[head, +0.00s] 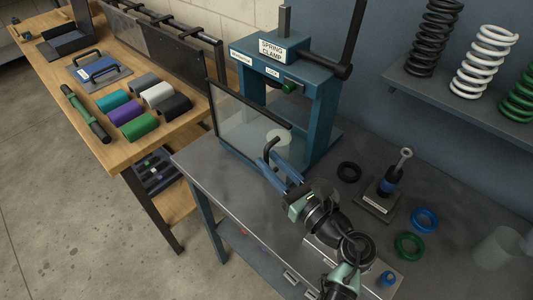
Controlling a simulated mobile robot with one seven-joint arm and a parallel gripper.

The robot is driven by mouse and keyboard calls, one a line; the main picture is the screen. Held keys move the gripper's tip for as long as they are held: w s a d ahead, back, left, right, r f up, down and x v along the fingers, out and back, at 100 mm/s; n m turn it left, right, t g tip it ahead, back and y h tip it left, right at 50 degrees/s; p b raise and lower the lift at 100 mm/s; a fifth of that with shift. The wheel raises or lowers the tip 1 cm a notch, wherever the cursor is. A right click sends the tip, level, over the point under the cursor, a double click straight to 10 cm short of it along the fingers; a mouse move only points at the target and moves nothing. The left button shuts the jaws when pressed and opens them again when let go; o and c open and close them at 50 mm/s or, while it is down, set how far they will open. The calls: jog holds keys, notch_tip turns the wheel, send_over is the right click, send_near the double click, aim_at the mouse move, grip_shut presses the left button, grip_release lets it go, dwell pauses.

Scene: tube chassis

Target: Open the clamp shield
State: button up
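The clamp shield (238,122) is a clear panel with a dark top bar, standing at the front left of the blue spring clamp (327,98) in the head view. A dark curved handle (271,143) shows near the shield's right end. My gripper (270,160), with blue fingers, is right at this handle. Its fingers look apart, and I cannot tell whether they touch the handle. My gripper and arm hide the shield's lower right part. A pale round shape shows behind the clear panel.
The grey bench (235,200) holds a black ring (349,172), a blue ring (424,220), a green ring (409,246) and a small post on a plate. A wooden bench (90,115) with coloured sleeves stands left. A wall shelf (460,104) carries springs. The bench's front left is clear.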

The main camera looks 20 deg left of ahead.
jog(key=shift+x, duration=1.05)
grip_shut()
dwell(0.7)
